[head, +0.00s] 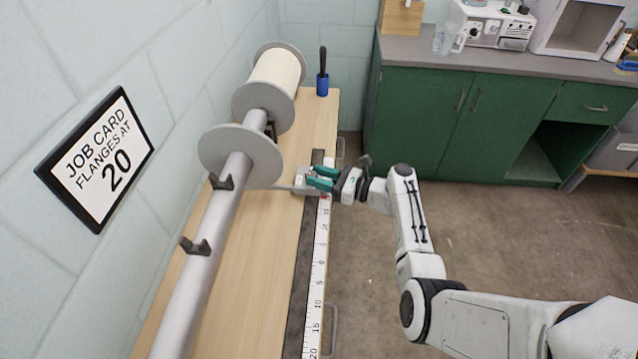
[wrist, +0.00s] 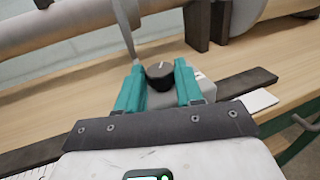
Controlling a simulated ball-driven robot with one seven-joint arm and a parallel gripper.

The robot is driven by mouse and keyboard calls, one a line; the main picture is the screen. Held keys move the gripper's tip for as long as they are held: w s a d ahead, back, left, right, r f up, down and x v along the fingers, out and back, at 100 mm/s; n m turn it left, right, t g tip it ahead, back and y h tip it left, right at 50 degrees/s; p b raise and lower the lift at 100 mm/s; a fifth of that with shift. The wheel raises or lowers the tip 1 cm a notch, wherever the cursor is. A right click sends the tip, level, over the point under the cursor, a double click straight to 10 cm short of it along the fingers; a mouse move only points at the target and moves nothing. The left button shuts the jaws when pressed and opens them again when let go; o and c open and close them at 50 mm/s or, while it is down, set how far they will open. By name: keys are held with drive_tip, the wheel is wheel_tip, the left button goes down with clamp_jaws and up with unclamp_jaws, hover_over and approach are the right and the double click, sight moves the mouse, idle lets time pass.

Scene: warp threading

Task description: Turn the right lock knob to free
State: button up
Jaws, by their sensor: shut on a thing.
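My gripper (wrist: 159,70) has its two teal fingers on either side of a round black lock knob (wrist: 159,76) with a white pointer line on top. The line points away from the gripper, tilted slightly right in the wrist view. The knob sits on a grey block (wrist: 205,87) on a dark rail (wrist: 248,84). In the head view my gripper (head: 310,178) is at the same block (head: 300,184), beside the near flange (head: 240,155); its fingers hide the knob there.
A grey beam (head: 205,255) carries the near flange and a far flange (head: 263,107), with a cream roll behind. A white ruler (head: 318,260) runs along the bench's (head: 260,255) right edge. A job card (head: 97,160) reads 20. A blue-based brush (head: 322,82) stands at the back.

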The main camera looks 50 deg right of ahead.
drive_tip(key=shift+w+r+n+g+y+b, duration=0.1)
drive_tip(key=shift+n+g+y+b, duration=0.45)
drive_tip(key=shift+y, duration=0.25)
drive_tip(key=o, duration=1)
drive_tip(key=shift+t, duration=0.25)
drive_tip(key=shift+o, duration=0.2)
drive_tip(key=v, duration=1.1)
drive_tip(key=shift+a, duration=0.1)
